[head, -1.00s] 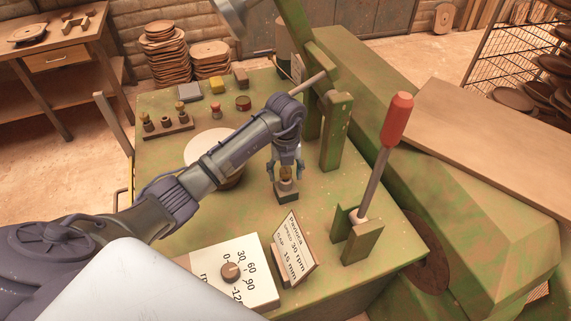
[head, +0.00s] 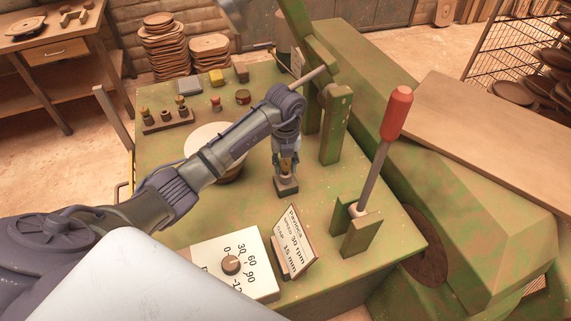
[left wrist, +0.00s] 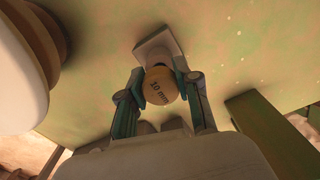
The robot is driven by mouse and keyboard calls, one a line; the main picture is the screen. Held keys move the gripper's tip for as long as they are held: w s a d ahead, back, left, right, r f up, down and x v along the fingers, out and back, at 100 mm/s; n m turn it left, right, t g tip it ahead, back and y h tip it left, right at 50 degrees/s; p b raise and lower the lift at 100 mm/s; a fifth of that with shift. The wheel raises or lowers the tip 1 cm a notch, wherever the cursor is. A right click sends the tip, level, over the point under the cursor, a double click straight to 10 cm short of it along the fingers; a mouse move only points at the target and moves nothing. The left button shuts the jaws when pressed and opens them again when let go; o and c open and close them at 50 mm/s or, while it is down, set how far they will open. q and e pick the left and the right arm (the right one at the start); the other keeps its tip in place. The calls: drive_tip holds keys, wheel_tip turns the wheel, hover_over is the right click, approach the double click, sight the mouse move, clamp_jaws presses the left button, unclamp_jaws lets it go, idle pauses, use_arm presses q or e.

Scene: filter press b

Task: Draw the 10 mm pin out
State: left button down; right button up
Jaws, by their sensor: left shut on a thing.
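The 10 mm pin (left wrist: 160,87) has a round yellow-brown head marked "10 mm" and shows in the left wrist view. It stands in a small block (head: 287,186) on the green machine top. My left gripper (head: 287,164) points down over the block, with its fingers shut on the pin's head. In the left wrist view the two teal fingers (left wrist: 161,96) sit on either side of the head. The pin's lower part is hidden. My right gripper is not in view.
A red-handled lever (head: 384,150) stands to the right, with a green post (head: 334,125) behind the gripper. A sign (head: 293,243) and a dial box (head: 232,262) are in front. A round pale disc (head: 212,140) lies left, beyond it a rack of pins (head: 167,121).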

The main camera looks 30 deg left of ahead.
use_arm(q)
drive_tip(key=shift+r+p, duration=1.15)
drive_tip(key=shift+r, duration=0.55)
drive_tip(key=shift+r+p, duration=0.6)
drive_tip(key=shift+r, duration=0.2)
drive_tip(key=shift+r, duration=0.1)
drive_tip(key=shift+r+p, duration=0.85)
drive_tip(key=shift+r, duration=0.1)
